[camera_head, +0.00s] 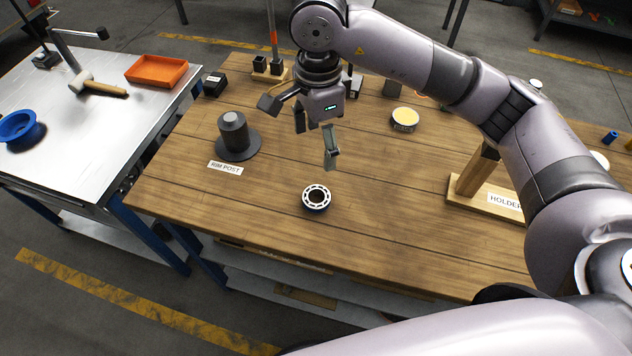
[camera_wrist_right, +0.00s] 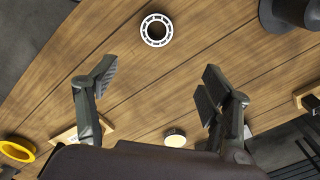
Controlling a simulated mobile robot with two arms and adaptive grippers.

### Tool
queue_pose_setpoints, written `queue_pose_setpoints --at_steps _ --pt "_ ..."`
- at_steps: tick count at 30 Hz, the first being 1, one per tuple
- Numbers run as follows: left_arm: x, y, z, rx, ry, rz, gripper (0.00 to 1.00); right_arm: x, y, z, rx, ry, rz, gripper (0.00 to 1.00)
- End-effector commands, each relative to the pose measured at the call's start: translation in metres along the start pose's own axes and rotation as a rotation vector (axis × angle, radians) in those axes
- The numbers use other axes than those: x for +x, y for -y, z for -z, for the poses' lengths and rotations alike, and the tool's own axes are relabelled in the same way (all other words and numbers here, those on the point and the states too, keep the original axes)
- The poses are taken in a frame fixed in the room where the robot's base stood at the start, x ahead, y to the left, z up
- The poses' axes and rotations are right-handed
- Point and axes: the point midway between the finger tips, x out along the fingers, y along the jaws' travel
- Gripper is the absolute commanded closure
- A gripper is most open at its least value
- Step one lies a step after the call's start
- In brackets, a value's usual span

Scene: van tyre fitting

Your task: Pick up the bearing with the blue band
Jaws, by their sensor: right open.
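The bearing (camera_head: 316,192) lies flat on the wooden table with its pale ring face and open centre upward. Its side looks dark blue in the head view, though the band is small there. In the right wrist view the bearing (camera_wrist_right: 146,29) is near the top, beyond the fingertips. My right gripper (camera_head: 316,142) is above the table, behind the bearing in the head view and apart from it. Its fingers are spread with nothing between them, as the right wrist view also shows (camera_wrist_right: 155,82). My left gripper is not in view.
A dark rim post (camera_head: 236,140) stands left of the bearing. A wooden holder (camera_head: 470,190) stands to the right, and a round tin with a yellow top (camera_head: 405,119) is behind. A metal bench (camera_head: 90,135) with a mallet and orange tray (camera_head: 157,71) is left. Wood around the bearing is clear.

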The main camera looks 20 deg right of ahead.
Motion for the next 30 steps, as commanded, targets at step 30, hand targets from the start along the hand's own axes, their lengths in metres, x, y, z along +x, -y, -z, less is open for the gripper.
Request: queue_pose_setpoints --at_steps 30 --pt "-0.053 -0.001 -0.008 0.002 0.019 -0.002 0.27 0.155 -0.003 -0.004 0.000 0.001 -0.005 0.27"
